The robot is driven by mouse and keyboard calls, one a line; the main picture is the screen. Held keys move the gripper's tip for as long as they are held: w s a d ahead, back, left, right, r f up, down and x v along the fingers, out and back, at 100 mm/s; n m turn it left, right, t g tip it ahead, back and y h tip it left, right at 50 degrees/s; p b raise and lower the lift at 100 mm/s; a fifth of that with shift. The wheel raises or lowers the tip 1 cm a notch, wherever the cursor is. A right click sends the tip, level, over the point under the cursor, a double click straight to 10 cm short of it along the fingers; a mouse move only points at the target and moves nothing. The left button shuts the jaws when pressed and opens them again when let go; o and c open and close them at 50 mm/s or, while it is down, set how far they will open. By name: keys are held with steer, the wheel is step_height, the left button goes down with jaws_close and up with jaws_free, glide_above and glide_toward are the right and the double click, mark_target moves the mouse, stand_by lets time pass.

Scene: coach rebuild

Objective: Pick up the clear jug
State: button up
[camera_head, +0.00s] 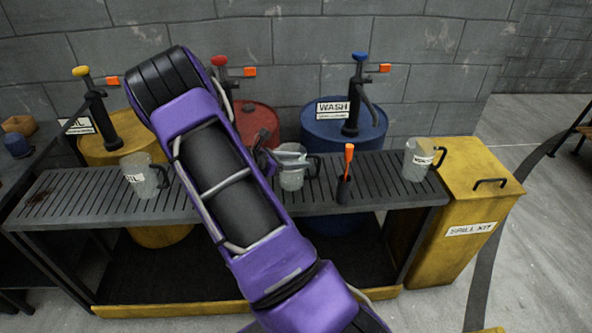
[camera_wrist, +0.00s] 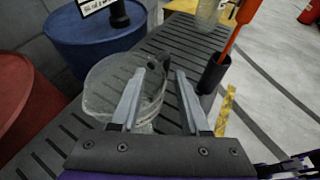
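A clear jug with a dark handle (camera_head: 291,181) stands on the slatted bench in the head view, partly hidden by my gripper (camera_head: 301,157). It fills the centre left of the wrist view (camera_wrist: 106,88), with its round rim facing up. My gripper in the wrist view (camera_wrist: 160,73) is open, its two grey fingers apart. The left finger overlaps the jug's body in the picture, and the dark handle shows between the fingertips. I cannot tell whether either finger touches the jug.
The slatted bench (camera_head: 390,188) also carries a labelled jug at left (camera_head: 145,177), another at right (camera_head: 419,160), and a dark holder (camera_head: 344,191) with an orange-handled tool close right of the clear jug. Blue (camera_head: 320,133) and red drums with pumps stand behind.

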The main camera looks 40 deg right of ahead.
jaws_close()
stand_by(1.2)
